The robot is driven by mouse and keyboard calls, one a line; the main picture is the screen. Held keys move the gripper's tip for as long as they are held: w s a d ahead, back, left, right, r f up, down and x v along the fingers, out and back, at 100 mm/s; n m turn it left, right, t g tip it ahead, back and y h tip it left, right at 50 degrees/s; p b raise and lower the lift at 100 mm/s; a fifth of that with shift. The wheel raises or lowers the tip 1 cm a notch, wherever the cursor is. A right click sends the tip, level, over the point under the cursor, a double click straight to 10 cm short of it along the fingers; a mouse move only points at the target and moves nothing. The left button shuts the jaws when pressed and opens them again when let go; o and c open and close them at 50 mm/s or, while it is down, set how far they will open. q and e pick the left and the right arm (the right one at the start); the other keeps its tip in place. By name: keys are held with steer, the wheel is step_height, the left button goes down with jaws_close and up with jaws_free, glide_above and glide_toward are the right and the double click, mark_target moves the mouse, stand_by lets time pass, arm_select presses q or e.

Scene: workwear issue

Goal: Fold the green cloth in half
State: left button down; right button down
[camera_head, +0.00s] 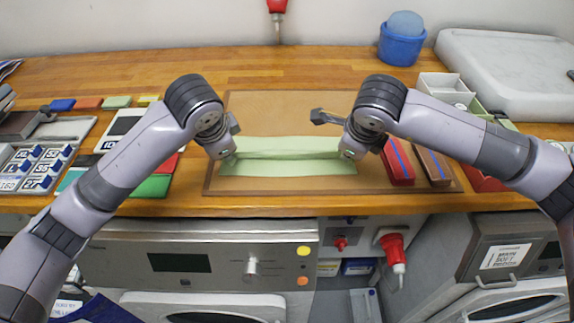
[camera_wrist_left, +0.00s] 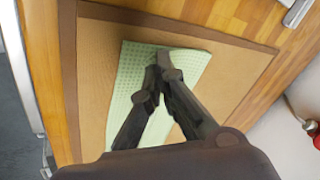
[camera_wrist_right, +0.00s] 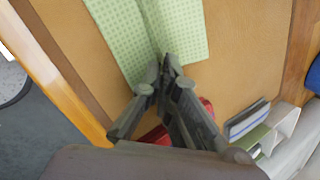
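The green cloth (camera_head: 290,168) lies on the brown mat (camera_head: 290,110), near its front edge. A raised fold runs lengthwise along the cloth. My left gripper (camera_head: 232,152) is at the cloth's left end; in the left wrist view its fingertips (camera_wrist_left: 164,66) are together on the cloth (camera_wrist_left: 135,75). My right gripper (camera_head: 347,153) is at the right end; in the right wrist view its fingertips (camera_wrist_right: 163,66) are closed at the fold of the cloth (camera_wrist_right: 120,40). The fingers hide the pinched spots.
Red (camera_head: 397,162) and brown (camera_head: 433,165) blocks lie right of the cloth. Trays and colored pieces sit at the left. A blue bucket (camera_head: 402,48) and white bins (camera_head: 445,88) stand at the back right. The mat behind the cloth is clear.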

arm_select(q)
steer(key=shift+s+f+t, duration=0.25)
steer(key=shift+f+t, duration=0.05)
steer(key=shift+f, duration=0.1)
arm_select(e)
steer(key=shift+s+f+t, duration=0.25)
steer(key=shift+f+t, duration=0.05)
steer(key=shift+f, duration=0.1)
